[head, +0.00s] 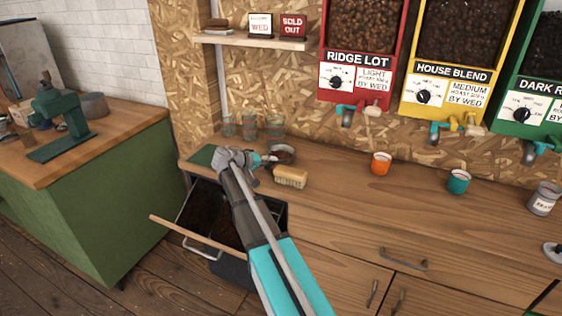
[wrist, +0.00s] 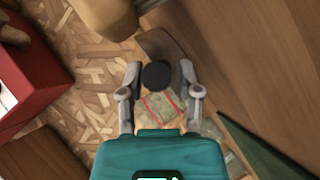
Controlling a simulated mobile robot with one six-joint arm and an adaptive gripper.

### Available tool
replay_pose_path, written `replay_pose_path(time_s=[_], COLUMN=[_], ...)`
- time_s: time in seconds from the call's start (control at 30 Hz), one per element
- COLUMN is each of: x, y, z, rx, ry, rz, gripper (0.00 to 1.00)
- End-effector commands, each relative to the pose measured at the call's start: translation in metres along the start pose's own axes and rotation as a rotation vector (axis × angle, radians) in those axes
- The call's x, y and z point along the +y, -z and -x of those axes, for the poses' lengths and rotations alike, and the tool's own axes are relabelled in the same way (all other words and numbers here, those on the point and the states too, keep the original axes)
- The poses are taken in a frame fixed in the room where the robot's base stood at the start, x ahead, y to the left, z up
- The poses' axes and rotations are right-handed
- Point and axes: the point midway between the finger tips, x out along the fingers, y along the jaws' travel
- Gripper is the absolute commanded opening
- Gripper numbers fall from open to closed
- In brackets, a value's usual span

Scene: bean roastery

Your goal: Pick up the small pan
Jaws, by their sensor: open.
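The small pan (head: 283,154), a round dish with a dark brown inside, is on the wooden counter near the wall in the head view. My gripper (head: 266,158) is just to its left, with the fingers pointing at it. In the wrist view my gripper (wrist: 159,78) is open, and a dark round piece (wrist: 157,76) shows between the fingertips. I cannot tell whether it is the end of the pan's handle, or whether the fingers touch it. My gripper and arm hide part of the counter around the pan.
A brush (head: 291,178) lies in front of the pan. Several glasses (head: 249,127) stand behind, and a green mat (head: 201,156) lies left. An open drawer (head: 268,276) juts out below.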

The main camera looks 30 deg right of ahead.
Motion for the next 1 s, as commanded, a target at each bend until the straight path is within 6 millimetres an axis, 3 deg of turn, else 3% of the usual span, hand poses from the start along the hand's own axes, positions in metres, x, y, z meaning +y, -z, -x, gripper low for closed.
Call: replay_pose_path(time_s=[0.2, 0.73, 1.0], x=[-0.0008, 0.0003, 0.0009], y=[0.0000, 0.0000, -0.0003], z=[-0.0143, -0.0150, -0.0158], rx=[0.000, -0.001, -0.002], ry=[0.000, 0.000, -0.001], rz=[0.001, 0.000, 0.000], gripper=[0.45, 0.45, 0.00])
